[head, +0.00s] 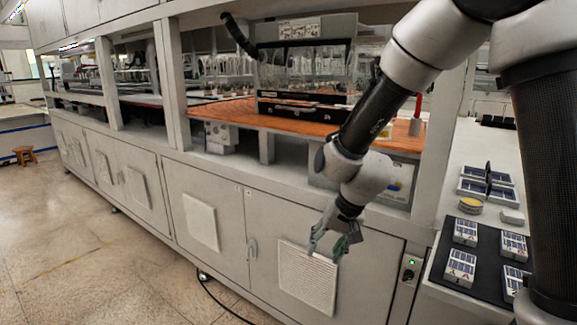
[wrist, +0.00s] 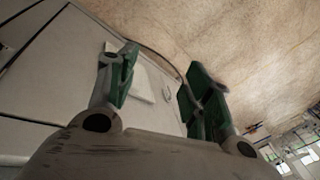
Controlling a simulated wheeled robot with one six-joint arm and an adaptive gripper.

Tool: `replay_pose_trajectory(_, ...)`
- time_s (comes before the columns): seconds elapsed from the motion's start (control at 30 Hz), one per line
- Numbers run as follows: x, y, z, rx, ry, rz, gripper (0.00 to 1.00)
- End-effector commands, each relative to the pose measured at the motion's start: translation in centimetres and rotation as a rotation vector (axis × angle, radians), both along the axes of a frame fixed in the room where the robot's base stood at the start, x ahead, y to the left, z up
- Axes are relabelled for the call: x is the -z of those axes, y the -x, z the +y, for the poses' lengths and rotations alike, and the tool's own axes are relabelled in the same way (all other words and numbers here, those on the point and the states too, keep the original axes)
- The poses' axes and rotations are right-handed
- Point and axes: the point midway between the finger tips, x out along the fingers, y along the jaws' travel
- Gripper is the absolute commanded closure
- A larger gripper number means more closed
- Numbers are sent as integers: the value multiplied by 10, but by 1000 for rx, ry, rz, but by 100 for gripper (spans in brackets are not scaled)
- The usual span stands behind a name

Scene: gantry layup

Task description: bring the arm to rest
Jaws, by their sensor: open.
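My gripper (head: 328,245) hangs from my arm in front of the grey cabinet (head: 225,215) in the head view. Its fingers point down, near a white vented panel on the cabinet door. In the wrist view my gripper (wrist: 160,90) shows two green-padded fingers spread apart with nothing between them. Whether the fingers touch the cabinet cannot be told. My arm is bent, reaching down from the upper right of the head view.
A white counter (head: 430,300) at the right holds a dark mat (head: 453,288) with several small panelled blocks. An orange work surface (head: 255,113) lies inside the machine. Open floor (head: 90,245) spreads at the left.

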Motion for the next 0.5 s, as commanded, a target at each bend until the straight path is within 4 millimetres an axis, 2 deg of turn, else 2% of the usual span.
replay_pose_trajectory(0.03,-23,19,-26,-75,28,21,50)
replay_pose_trajectory(0.1,-49,50,-65,-181,82,59,50)
replay_pose_trajectory(0.3,-112,128,-171,-311,229,98,50)
replay_pose_trajectory(0.4,-136,159,-212,-277,283,63,50)
replay_pose_trajectory(0.5,-155,175,-239,-205,312,-26,50)
